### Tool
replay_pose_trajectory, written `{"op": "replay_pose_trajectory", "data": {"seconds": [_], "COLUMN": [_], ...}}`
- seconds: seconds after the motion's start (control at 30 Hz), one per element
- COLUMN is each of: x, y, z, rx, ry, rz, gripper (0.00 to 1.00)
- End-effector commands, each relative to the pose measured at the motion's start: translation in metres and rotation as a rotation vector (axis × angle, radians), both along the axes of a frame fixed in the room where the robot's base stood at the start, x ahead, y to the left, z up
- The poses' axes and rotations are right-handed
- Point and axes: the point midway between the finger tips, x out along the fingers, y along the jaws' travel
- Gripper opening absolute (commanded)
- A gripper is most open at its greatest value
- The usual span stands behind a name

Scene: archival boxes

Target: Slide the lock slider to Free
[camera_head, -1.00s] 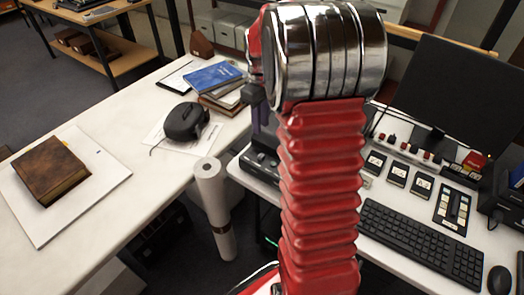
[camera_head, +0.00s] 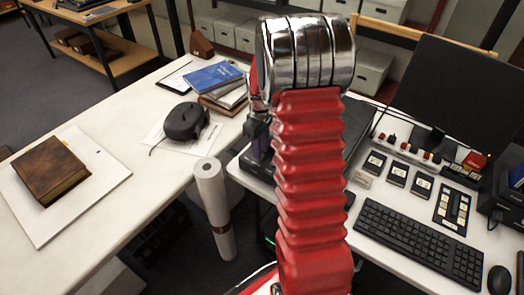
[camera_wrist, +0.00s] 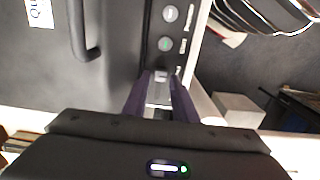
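The wrist view shows a black case with a narrow control strip (camera_wrist: 166,30) along its right edge. The strip has two round buttons or marks, one pale and one greenish; their lettering is too small to read. A small grey piece, apparently the lock slider (camera_wrist: 161,76), is below them. My gripper (camera_wrist: 160,82) has its two purple fingers on either side of this piece, with a gap between them. I cannot tell if they touch it. In the head view, my arm hides most of the gripper and part of the black case (camera_head: 348,135).
A dark handle (camera_wrist: 82,35) stands up from the case, left of the strip. In the head view, a keyboard (camera_head: 420,235) and a monitor (camera_head: 455,90) are to the right. A white paper roll (camera_head: 215,205) stands between the desks.

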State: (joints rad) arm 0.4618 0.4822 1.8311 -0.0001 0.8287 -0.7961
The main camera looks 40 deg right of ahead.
Motion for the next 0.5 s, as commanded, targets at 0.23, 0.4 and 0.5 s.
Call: {"op": "replay_pose_trajectory", "data": {"seconds": [0.23, 0.4, 0.5], "x": [0.0, 0.0, 0.0], "y": [0.0, 0.0, 0.0], "z": [-0.017, -0.018, -0.018], "rx": [0.001, 0.0, 0.0], "ry": [0.001, 0.0, 0.0], "rz": [0.0, 0.0, 0.0], "gripper": [0.25, 0.25, 0.24]}}
